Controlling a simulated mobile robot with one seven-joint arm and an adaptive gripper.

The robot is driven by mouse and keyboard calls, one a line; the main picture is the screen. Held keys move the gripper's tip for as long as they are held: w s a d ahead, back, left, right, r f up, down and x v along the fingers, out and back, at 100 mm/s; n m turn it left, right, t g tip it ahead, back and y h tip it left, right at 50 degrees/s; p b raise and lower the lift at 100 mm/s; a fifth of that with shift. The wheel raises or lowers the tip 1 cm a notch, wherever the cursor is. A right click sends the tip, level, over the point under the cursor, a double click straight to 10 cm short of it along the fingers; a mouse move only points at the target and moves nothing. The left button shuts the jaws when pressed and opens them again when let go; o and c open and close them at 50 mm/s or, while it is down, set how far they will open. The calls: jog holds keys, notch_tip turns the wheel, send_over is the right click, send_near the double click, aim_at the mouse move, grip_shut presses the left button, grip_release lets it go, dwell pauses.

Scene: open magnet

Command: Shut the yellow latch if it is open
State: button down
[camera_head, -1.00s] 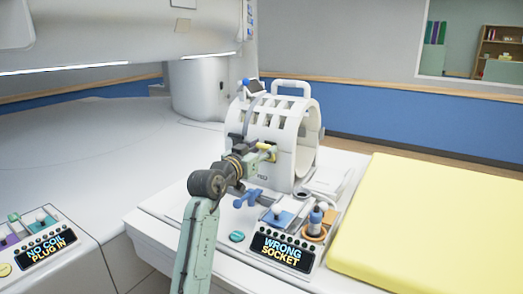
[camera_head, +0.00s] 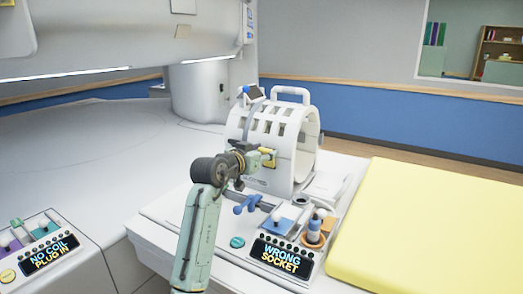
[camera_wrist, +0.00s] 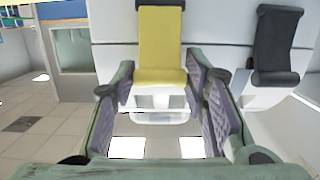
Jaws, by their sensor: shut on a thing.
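The yellow latch (camera_head: 269,163) is on the front side of the white head coil (camera_head: 292,150), largely hidden by my gripper in the head view. In the wrist view the yellow latch (camera_wrist: 161,42) is a broad yellow strap against the white shell, its lower end between my fingertips. My gripper (camera_head: 264,157) is at the latch, and in the wrist view its purple-padded fingers (camera_wrist: 162,88) stand on either side of that end, shut on it. I cannot tell whether the latch is fully closed against the coil.
A dark latch (camera_wrist: 275,45) sits right of the yellow one. Below the coil are a blue lever (camera_head: 247,204), an orange-ringed socket (camera_head: 313,236) and a "WRONG SOCKET" display (camera_head: 281,254). A yellow pad (camera_head: 425,225) lies right.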

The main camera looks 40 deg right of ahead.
jog(key=shift+w+d+r+y, duration=0.2)
jog(key=shift+d+y, duration=0.15)
jog(key=shift+y, duration=0.35)
jog(key=c, duration=1)
grip_release()
jog(key=shift+g, duration=0.3)
jog(key=shift+o, duration=0.2)
jog(key=shift+s+a, duration=0.1)
jog(key=v, duration=1.1)
jog(key=shift+s+a, duration=0.25)
jog(key=shift+a, duration=0.1)
